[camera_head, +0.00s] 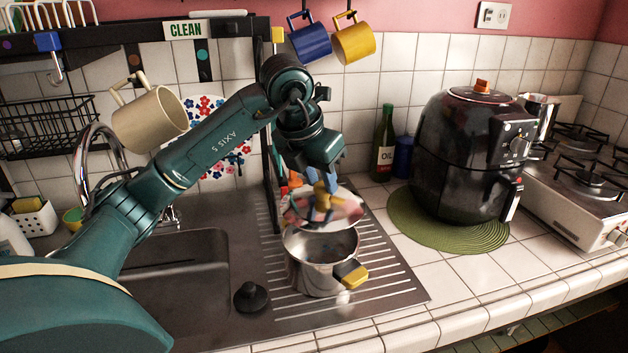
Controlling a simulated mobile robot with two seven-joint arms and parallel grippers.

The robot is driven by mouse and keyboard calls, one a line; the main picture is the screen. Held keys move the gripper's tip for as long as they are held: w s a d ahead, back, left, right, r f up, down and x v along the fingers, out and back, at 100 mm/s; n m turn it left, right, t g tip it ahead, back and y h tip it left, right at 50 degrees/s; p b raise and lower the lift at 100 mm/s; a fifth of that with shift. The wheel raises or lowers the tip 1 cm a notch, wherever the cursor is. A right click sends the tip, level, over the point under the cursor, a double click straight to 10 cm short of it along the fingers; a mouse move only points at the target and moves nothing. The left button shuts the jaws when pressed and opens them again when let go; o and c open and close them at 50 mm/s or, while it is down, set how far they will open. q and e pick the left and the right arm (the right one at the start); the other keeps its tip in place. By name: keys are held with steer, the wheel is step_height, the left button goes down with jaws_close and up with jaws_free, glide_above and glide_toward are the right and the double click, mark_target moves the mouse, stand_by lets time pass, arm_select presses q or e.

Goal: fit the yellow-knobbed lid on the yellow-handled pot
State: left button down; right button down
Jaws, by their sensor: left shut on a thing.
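The steel pot (308,277) stands upright on the ribbed drainboard, with a yellow handle (351,274) at its front right. Its opening faces up and the dark inside shows at the front. My left gripper (322,196) is shut on the yellow knob of the shiny lid (346,210). The lid is over the back part of the pot opening, looks tilted, and leaves the front of the opening uncovered. I cannot tell whether its lower edge touches the rim. The gripper hides part of the lid and knob. My right gripper does not show.
The sink (176,278) lies left of the drainboard, with a black plug (250,297) near its edge. A black air fryer (462,155) stands on a green mat (424,229) to the right. A green oil bottle (383,145) stands behind. The front counter tiles are clear.

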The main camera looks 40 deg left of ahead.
mark_target(319, 203)
arm_select(q)
steer(key=shift+s+d, duration=0.15)
steer(key=shift+s, duration=0.3)
steer(key=shift+f+b, duration=0.35)
steer(key=shift+b, duration=0.05)
steer(key=shift+f+b, duration=0.5)
steer(key=shift+f, duration=0.1)
step_height(319, 203, down, 3)
steer(key=shift+r+b, duration=0.15)
steer(key=shift+b, duration=0.95)
steer(key=shift+f+b, duration=0.65)
steer(key=shift+f, duration=0.2)
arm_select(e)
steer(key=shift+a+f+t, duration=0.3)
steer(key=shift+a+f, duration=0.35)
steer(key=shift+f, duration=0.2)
arm_select(q)
steer(key=shift+f, duration=0.35)
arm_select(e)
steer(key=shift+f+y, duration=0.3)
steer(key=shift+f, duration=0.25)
arm_select(q)
steer(key=c, duration=1)
jaws_free()
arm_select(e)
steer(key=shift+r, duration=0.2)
